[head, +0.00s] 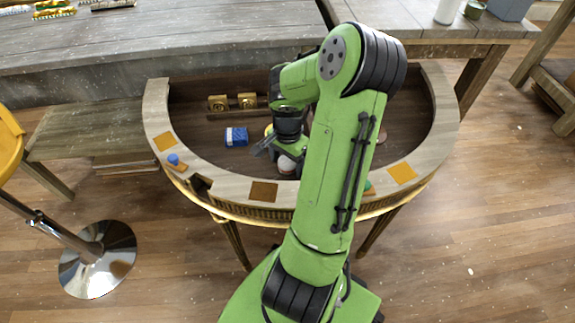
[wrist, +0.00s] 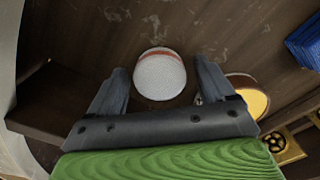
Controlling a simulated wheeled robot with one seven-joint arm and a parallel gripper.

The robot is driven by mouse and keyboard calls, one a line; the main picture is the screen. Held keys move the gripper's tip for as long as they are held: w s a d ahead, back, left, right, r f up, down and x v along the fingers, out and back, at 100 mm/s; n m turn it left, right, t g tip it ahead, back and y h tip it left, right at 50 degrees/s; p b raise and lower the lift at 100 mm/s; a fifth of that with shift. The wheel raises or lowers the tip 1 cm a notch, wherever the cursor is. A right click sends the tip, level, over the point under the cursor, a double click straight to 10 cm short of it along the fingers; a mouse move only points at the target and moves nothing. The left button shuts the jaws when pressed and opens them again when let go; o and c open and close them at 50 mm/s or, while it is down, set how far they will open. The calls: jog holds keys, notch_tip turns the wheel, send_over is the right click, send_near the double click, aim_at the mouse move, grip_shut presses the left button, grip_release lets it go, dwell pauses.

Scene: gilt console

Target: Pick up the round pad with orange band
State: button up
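A round pad with a white top and an orange-red band at its edge (wrist: 160,77) lies on the dark wooden surface in the wrist view. In the head view a round white pad (head: 286,166) shows just below my gripper, partly covered by it. My gripper (wrist: 160,70) is open and empty, with one finger on either side of the pad in the picture. I cannot tell whether the fingers are level with it or above it. In the head view my gripper (head: 272,152) is partly hidden by my arm.
A round yellow-topped piece (wrist: 248,98) lies close to the right finger. A blue box (head: 236,137) and gold blocks (head: 218,103) stand further left and back. The console's raised pale rim (head: 228,184) curves around the front. Dark surface right of my arm looks mostly clear.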

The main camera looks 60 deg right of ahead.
jog(key=c, duration=1)
